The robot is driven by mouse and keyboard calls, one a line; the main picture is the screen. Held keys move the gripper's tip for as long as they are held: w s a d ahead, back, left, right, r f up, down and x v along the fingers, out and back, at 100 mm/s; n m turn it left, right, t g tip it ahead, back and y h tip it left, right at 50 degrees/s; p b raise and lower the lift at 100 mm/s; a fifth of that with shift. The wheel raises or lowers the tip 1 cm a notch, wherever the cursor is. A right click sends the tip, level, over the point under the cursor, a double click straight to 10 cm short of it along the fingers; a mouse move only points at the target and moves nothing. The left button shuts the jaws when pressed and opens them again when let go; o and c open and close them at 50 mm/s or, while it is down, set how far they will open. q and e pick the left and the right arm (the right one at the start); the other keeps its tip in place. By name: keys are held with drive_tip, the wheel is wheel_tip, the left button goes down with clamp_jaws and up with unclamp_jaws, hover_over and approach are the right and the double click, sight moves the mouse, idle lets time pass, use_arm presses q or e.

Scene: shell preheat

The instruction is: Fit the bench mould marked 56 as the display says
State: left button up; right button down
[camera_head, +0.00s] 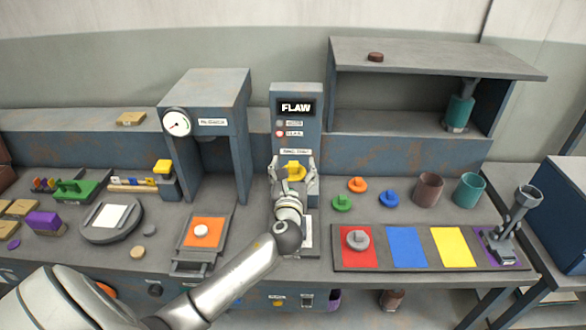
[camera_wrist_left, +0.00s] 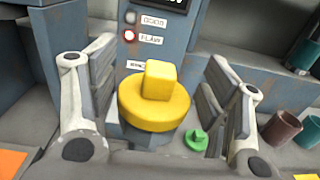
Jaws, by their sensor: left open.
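The display (camera_head: 296,107) on the blue-grey post reads FLAW. Below it, the lower of two labelled lamps (camera_head: 279,133) glows red; the wrist view shows this lamp (camera_wrist_left: 129,36) beside a FLAW label. A yellow round piece with a block-shaped grip (camera_head: 293,168) is at the post's front; in the left wrist view the yellow piece (camera_wrist_left: 155,102) lies between my fingers. My left gripper (camera_head: 293,172) is open around it, with gaps on both sides. I cannot read a 56 on any piece. My right gripper is not in view.
A mat (camera_head: 380,264) with red, blue, yellow and purple fields lies at the right; a grey knobbed piece (camera_head: 357,240) is on red. Green (camera_head: 342,203), orange and blue knobbed pieces lie behind it. A gauge press (camera_head: 206,110) stands left of the post.

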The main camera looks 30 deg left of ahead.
use_arm(q)
drive_tip(key=shift+p+v, duration=0.9)
drive_tip(key=shift+v, duration=1.9)
drive_tip(key=p, duration=0.1)
approach(293, 168)
drive_tip(key=shift+s+d, duration=0.25)
drive_tip(key=shift+s, duration=0.2)
